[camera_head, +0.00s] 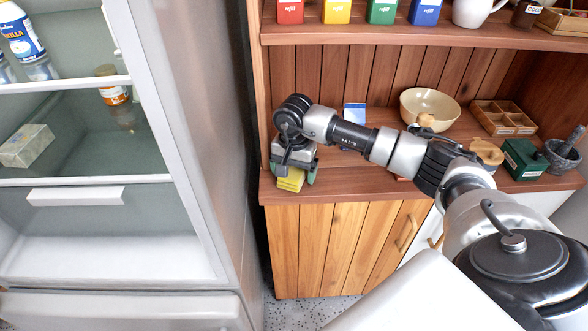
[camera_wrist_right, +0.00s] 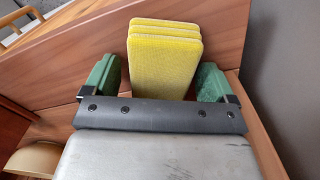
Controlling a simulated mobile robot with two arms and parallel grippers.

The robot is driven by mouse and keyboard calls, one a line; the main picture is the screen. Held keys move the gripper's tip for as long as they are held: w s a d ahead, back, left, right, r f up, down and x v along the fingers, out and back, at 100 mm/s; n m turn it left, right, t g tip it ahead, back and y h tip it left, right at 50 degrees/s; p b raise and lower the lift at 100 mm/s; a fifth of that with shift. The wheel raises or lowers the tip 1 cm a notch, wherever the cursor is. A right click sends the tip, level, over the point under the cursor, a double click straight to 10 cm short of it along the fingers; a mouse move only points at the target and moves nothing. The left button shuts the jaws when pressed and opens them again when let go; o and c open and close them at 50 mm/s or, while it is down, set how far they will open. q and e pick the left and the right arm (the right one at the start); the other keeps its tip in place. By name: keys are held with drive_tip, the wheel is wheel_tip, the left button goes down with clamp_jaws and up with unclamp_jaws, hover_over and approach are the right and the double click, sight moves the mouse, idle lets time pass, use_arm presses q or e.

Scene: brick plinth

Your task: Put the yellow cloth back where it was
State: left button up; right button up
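The yellow cloth (camera_head: 290,181) is a folded stack of a few layers at the front left corner of the wooden counter (camera_head: 340,186). It also shows in the right wrist view (camera_wrist_right: 165,55), just beyond and between the green fingertips. My right gripper (camera_head: 293,172) is over the cloth, pointing down, with its fingers spread. In the wrist view the fingers (camera_wrist_right: 152,80) stand either side of the cloth, with a gap at least on the left. The gripper hides part of the cloth in the head view. My left gripper is not in view.
An open fridge (camera_head: 187,150) stands left of the counter. On the counter are a beige bowl (camera_head: 430,104), a divided wooden tray (camera_head: 503,118), a green box (camera_head: 523,160), a grey mortar (camera_head: 563,158) and a blue-and-white item (camera_head: 354,112). A shelf (camera_head: 400,34) with canisters is above.

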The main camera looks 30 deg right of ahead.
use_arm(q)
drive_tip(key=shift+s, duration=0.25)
use_arm(e)
drive_tip(key=shift+r, duration=0.15)
wheel_tip(320, 180, up, 6)
drive_tip(key=shift+r, duration=0.7)
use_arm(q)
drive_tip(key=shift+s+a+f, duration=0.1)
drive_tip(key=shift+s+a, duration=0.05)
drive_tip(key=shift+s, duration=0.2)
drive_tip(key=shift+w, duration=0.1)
